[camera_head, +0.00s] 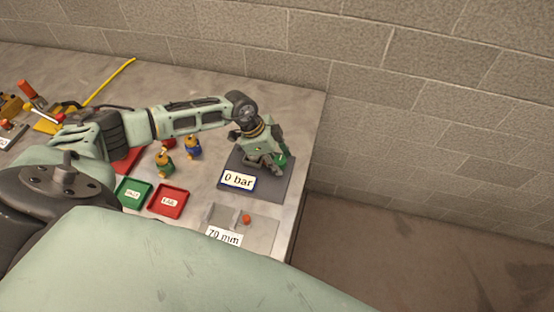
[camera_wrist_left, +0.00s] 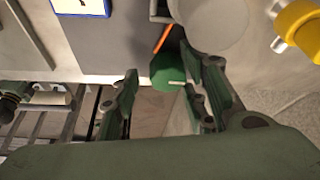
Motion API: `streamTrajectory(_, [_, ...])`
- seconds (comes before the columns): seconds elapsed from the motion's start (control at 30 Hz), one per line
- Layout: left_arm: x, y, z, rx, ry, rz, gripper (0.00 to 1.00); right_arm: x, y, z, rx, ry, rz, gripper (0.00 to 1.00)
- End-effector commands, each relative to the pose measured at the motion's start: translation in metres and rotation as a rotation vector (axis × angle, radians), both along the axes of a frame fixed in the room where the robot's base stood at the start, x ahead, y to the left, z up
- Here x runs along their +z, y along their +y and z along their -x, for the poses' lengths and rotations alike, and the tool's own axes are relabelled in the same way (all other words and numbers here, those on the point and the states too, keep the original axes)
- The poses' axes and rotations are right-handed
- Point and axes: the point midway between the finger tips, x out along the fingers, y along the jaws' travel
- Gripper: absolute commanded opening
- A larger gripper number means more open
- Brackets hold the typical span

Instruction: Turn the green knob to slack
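The green knob (camera_head: 283,160) shows at the right edge of a dark grey plate (camera_head: 277,187) near the table's right end, partly hidden by my left gripper (camera_head: 270,163). In the left wrist view the green knob (camera_wrist_left: 168,72) bears a pale mark. My left gripper (camera_wrist_left: 160,95) has its two fingers spread there. The knob shows between them, closer to the right finger; I cannot tell whether that finger touches it. A label reading "0 bar" (camera_head: 238,180) lies on the plate. No "slack" marking is readable. My right gripper is not in view.
A green tray (camera_head: 147,196) and a red tray (camera_head: 184,203) lie left of the plate. Two small brass fittings (camera_head: 192,148) stand behind them. A "70 mm" panel (camera_head: 255,222) lies in front. A block wall (camera_head: 400,100) rises behind; floor is open at right.

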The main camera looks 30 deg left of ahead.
Motion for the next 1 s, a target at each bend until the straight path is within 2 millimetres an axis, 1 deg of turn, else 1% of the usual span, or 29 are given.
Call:
streamTrajectory(0.17, [0.003, 0.001, -0.001, 0.002, -0.004, -0.001, 0.41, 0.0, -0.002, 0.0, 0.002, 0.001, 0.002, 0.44])
streamTrajectory(0.27, [0.01, 0.005, -0.001, 0.003, -0.006, -0.002, 0.41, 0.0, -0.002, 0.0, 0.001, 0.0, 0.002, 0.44])
streamTrajectory(0.37, [0.026, 0.011, 0.002, 0.002, -0.008, -0.002, 0.41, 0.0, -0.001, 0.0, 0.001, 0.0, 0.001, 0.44])
streamTrajectory(0.6, [0.073, 0.028, 0.011, 0.003, -0.006, -0.002, 0.41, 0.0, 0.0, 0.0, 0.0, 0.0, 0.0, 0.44])
streamTrajectory(0.7, [0.09, 0.034, 0.015, 0.001, -0.004, -0.002, 0.41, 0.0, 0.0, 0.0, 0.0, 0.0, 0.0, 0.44])
streamTrajectory(0.83, [0.104, 0.039, 0.018, 0.001, -0.002, -0.001, 0.41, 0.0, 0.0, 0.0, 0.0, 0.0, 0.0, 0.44])
streamTrajectory(1.0, [0.111, 0.041, 0.02, 0.0, -0.001, 0.0, 0.41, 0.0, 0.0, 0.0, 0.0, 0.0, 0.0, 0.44])
